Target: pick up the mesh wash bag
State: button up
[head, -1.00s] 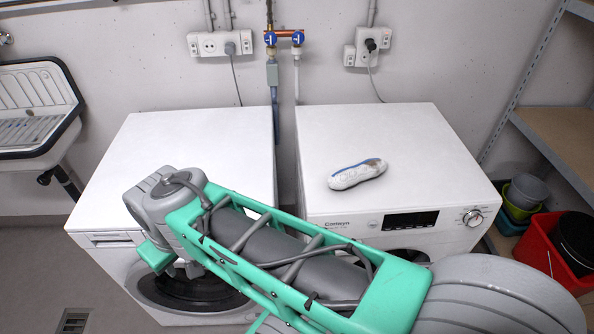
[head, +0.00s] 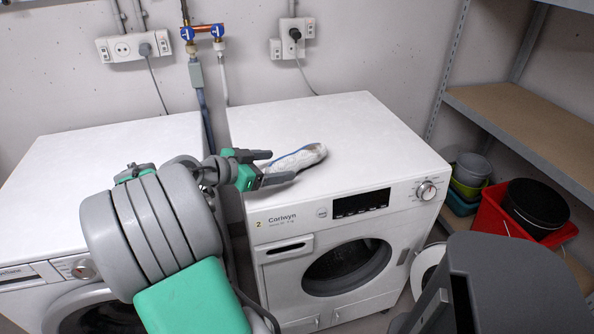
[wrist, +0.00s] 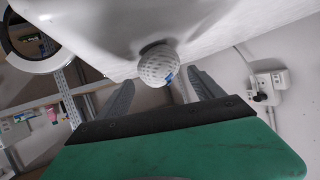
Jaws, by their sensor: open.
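The mesh wash bag (head: 302,158) is a white, elongated bundle with a blue strip. It lies on top of the right-hand washing machine (head: 370,130), near its left part. My gripper (head: 276,168) is level with the bag's left end, its two grey fingers open and pointing right towards it. In the wrist view the bag's rounded, meshed end (wrist: 158,66) shows ahead of the gap between the fingers (wrist: 165,88). Contact between fingers and bag cannot be told. The bag's far end is hidden in the wrist view.
Another white washing machine (head: 90,150) stands at left, partly behind my arm. Pipes and sockets (head: 135,46) are on the wall behind. At right are a shelf (head: 520,125), a red bucket (head: 495,212) and stacked tubs. The right machine's top is otherwise clear.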

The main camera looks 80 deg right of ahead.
aim_at(291, 161)
jog(key=x, duration=0.6)
jog(key=shift+d, duration=0.3)
jog(key=shift+c, duration=0.4)
jog(key=shift+r, duration=0.2)
grip_shut()
